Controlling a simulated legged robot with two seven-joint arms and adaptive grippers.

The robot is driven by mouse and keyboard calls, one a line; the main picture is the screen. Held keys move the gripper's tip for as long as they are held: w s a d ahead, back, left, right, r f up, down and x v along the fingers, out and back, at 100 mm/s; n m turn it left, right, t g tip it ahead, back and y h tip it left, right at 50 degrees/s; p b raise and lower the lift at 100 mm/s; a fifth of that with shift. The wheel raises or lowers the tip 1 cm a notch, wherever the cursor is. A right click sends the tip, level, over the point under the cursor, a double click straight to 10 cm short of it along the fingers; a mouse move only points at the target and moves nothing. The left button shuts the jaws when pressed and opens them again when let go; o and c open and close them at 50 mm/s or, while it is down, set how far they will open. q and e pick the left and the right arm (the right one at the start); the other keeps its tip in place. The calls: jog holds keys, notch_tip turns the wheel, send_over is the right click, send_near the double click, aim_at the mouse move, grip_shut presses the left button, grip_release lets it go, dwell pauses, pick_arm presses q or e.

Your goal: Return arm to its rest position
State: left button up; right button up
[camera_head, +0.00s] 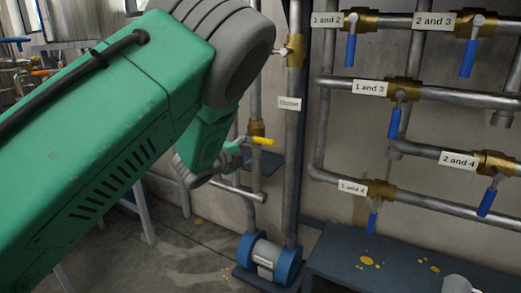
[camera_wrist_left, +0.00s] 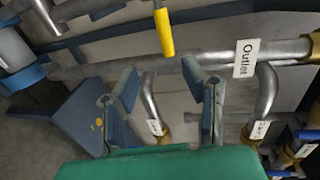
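My left arm (camera_head: 115,120), green with grey joints, reaches in from the left and fills much of the head view. My left gripper (camera_head: 237,152) is small and partly hidden behind its wrist, close to a yellow valve handle (camera_head: 264,141). In the left wrist view the gripper (camera_wrist_left: 160,78) has its two dark fingers apart with nothing between them. The yellow handle (camera_wrist_left: 164,32) shows just beyond the fingertips, apart from them. My right gripper is in neither view.
A wall of grey pipes with brass valves, blue handles (camera_head: 394,123) and labels stands at the right. A vertical pipe (camera_head: 293,180) labelled Outlet (camera_wrist_left: 246,58) runs beside the gripper. A blue pump (camera_head: 266,262) and dark table (camera_head: 330,250) stand below.

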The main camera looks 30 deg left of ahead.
pick_arm(q)
jog(key=s+d+f+n+g+y+p, duration=0.2)
jog(key=s+f+n+g+p, duration=0.65)
jog(key=s+f, duration=1.05)
jog(key=s+d+f+n+g+p, duration=0.1)
jog(key=s+d+n+g, duration=0.1)
jog(key=s, duration=0.7)
jog(key=s+d+f+n+g+h, duration=0.1)
jog(key=s+d+n+g, duration=0.1)
jog(key=s, duration=0.6)
jog(key=s+d+f+n+g+p, duration=0.1)
jog(key=s+d+n, duration=0.3)
jog(key=s, duration=0.5)
jog(key=shift+s+f+n+g+p, duration=0.25)
jog(key=shift+s+n+g+p, duration=0.1)
jog(key=shift+n+g, duration=0.4)
jog(key=shift+w, duration=0.15)
